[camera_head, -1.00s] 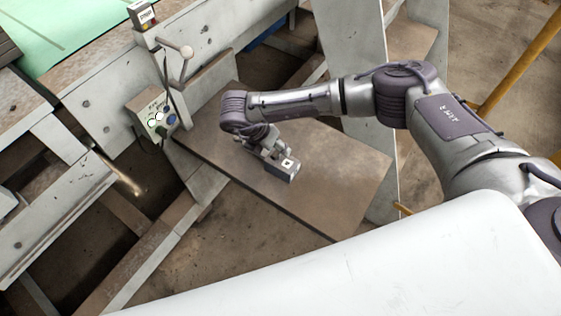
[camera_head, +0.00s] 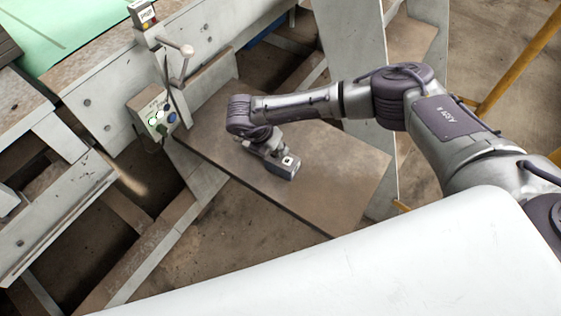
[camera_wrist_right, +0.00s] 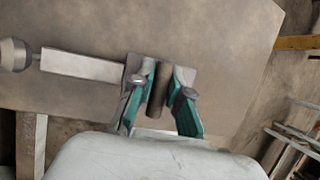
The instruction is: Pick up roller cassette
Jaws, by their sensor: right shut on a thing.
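In the head view my right gripper (camera_head: 276,161) is low over the brown metal plate, pointing down. Its fingertips are hidden there by a dark block with a white square. In the right wrist view my right gripper (camera_wrist_right: 161,92) has its teal-edged fingers on either side of the roller cassette (camera_wrist_right: 157,96), shut on it. The cassette shows as a brown cylinder against a small grey plate. Most of the cassette is hidden in the head view. I cannot tell whether it touches the metal plate. My left gripper is not in view.
The brown metal plate (camera_head: 335,195) has bare room right of the gripper. A control box (camera_head: 155,112) with buttons and a lever (camera_head: 185,58) stand at its left. A grey upright panel (camera_head: 352,50) rises behind it. Yellow rails (camera_head: 520,60) are at the right.

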